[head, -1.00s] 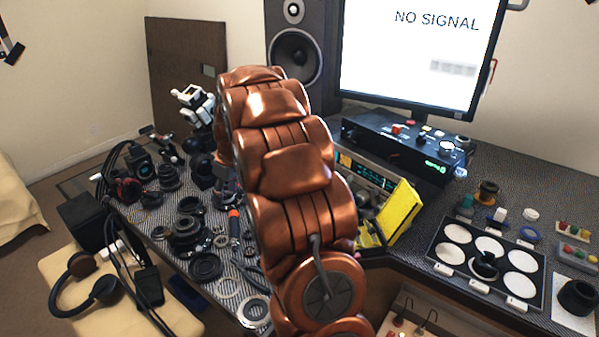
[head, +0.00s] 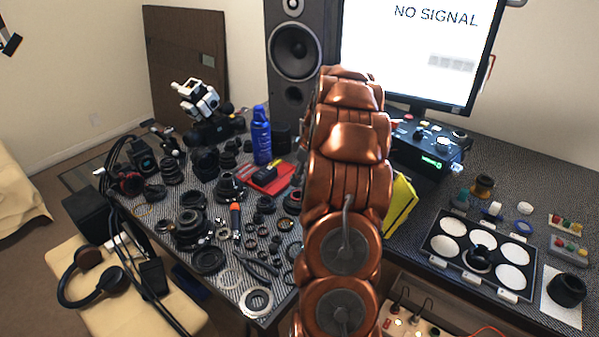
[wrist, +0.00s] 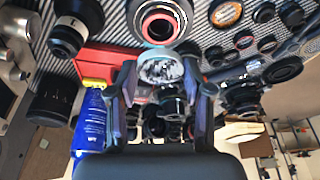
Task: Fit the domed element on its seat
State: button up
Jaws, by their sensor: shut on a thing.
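In the wrist view, my gripper (wrist: 161,80) is shut on a clear, shiny domed element (wrist: 160,69), held between its two fingertips. A round black lens barrel (wrist: 187,22) with pale and reddish inner rings lies just beyond the element at the top of the picture. The element appears apart from it, but the gap is hard to judge. I cannot tell for certain that this barrel is the seat. In the head view, my arm hides the gripper and the element.
A blue bottle (head: 261,136) and a red case (head: 273,179) stand on the patterned table. The blue bottle also shows in the wrist view (wrist: 90,125). Several lens parts and rings crowd the table. A tray (head: 431,246) with white round wells lies at the right.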

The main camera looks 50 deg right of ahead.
aim_at(299, 197)
jog(key=shift+f+p, duration=0.3)
jog(key=shift+f, duration=1)
jog(key=shift+f+b, duration=0.95)
jog(key=shift+f, duration=0.3)
jog(key=shift+f+b, duration=0.25)
jog(key=shift+b, duration=0.25)
jog(key=shift+s+r+b, duration=0.1)
jog(key=shift+r+b, duration=0.1)
jog(key=shift+b, duration=0.2)
jog(key=shift+f+b, duration=0.2)
jog(key=shift+b, duration=1)
dwell(1.0)
dwell(0.4)
jog(key=o, duration=1.2)
